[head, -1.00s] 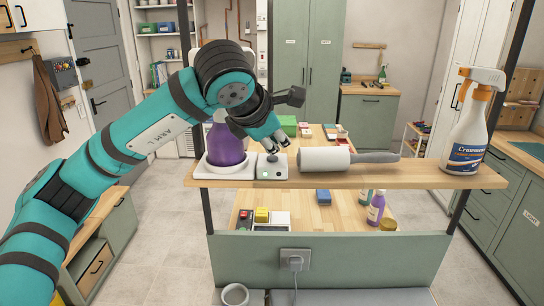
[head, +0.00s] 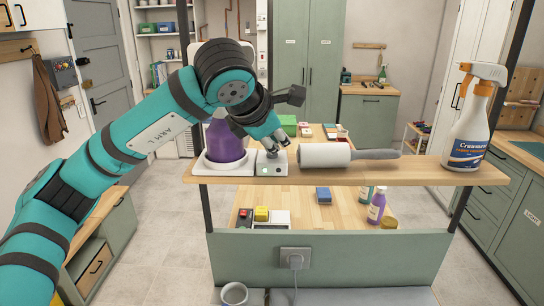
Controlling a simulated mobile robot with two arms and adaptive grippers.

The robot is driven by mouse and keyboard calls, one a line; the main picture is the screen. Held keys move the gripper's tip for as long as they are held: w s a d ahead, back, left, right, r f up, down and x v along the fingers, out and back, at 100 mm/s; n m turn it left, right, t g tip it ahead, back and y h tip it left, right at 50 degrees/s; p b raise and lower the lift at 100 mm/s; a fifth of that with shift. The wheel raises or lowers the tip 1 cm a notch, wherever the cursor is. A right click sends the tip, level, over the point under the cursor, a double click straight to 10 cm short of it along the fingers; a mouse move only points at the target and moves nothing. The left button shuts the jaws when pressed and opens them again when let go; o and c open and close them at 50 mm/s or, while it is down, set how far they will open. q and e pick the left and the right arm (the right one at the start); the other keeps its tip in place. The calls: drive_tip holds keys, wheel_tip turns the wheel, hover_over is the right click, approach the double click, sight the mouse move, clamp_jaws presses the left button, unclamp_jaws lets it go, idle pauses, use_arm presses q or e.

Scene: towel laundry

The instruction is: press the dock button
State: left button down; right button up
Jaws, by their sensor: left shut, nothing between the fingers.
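The dock (head: 225,168) is a white base on the upper wooden shelf, with a purple bottle (head: 224,144) standing in it. At its right end is a grey box (head: 278,170) with a small green light on its front. The dock button is on top of this box, mostly hidden behind my fingertips. My left gripper (head: 273,145) is shut and empty, pointing down at the box top. Its fingertips are at or just above the button; I cannot tell whether they touch. My right gripper is not in view.
A white roller (head: 325,159) with a grey handle lies close to the right of the box. A white spray bottle (head: 469,135) with an orange-and-white head stands at the shelf's right end. Dark posts rise beside the shelf (head: 400,173). A lower wooden counter holds small bottles and boxes.

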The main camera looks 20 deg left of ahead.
sight(275, 154)
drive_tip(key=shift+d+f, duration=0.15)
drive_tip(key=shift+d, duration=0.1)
use_arm(q)
drive_tip(key=shift+f, duration=0.15)
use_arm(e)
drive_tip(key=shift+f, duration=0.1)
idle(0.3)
use_arm(q)
drive_tip(key=shift+r, duration=0.55)
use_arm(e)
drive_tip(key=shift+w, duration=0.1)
use_arm(q)
wheel_tip(275, 154, up, 6)
drive_tip(key=p, duration=0.3)
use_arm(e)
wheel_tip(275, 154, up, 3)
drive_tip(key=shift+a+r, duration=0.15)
